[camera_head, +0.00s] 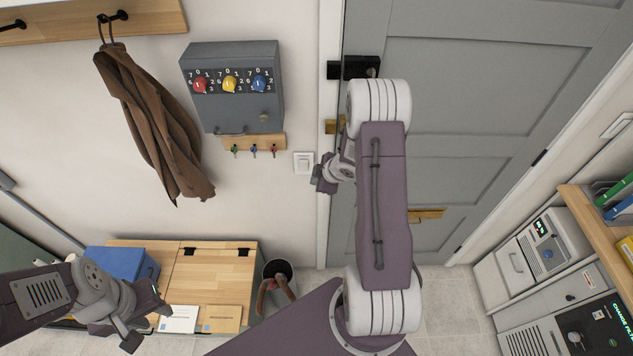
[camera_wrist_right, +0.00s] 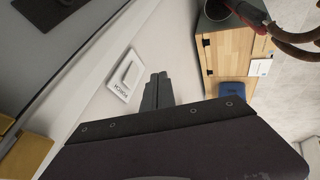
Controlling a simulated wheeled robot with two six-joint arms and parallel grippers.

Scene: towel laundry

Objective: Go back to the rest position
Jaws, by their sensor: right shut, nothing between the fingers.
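My right arm rises in front of the grey door (camera_head: 440,120). Its gripper (camera_head: 321,180) points left, in front of the wall beside the door frame. In the right wrist view the two dark fingers (camera_wrist_right: 158,92) are together with nothing between them. The light switch (camera_head: 304,163) is close to the gripper in the head view; it also shows in the right wrist view (camera_wrist_right: 125,75). My left gripper (camera_head: 148,322) is at the lower left, fingers spread and empty, over the front of the wooden bench. I cannot judge its height.
A grey key box (camera_head: 232,105) with coloured dials hangs on the wall, with small keys below. A brown coat (camera_head: 150,110) hangs on a hook. The wooden bench (camera_head: 210,275) holds a blue box (camera_head: 120,262). A bin (camera_head: 277,268) stands beside it. Shelves and machines (camera_head: 545,250) line the right.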

